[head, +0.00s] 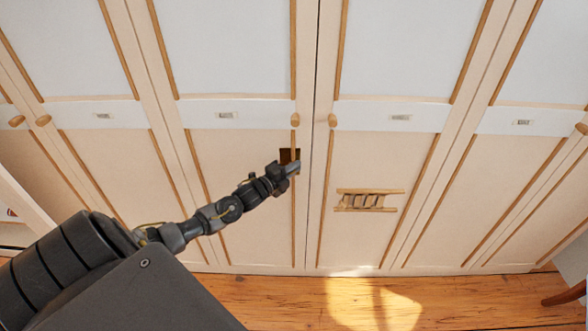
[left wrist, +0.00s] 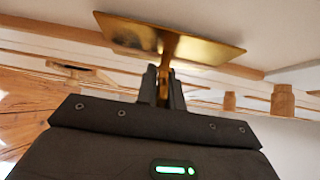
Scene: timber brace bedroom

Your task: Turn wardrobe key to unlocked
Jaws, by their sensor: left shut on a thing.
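The wardrobe (head: 240,190) is a wide run of pale panelled doors across the head view. A small brownish lock plate (head: 289,155) sits on a door beside the middle seam, partly covered by my left gripper (head: 292,168). In the left wrist view the lock plate (left wrist: 210,49) is shiny brass. The brass key (left wrist: 168,62) stands out from it, between the fingers of my left gripper (left wrist: 164,88). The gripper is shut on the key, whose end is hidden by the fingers. I cannot tell how far the key is turned. My right gripper is not in view.
Round wooden knobs (head: 332,120) stand out from the doors above the lock. A small ladder-like wooden piece (head: 368,200) is on the door to the right. The wooden floor (head: 300,295) is clear in front. A dark wooden chair part (head: 566,295) shows at the lower right.

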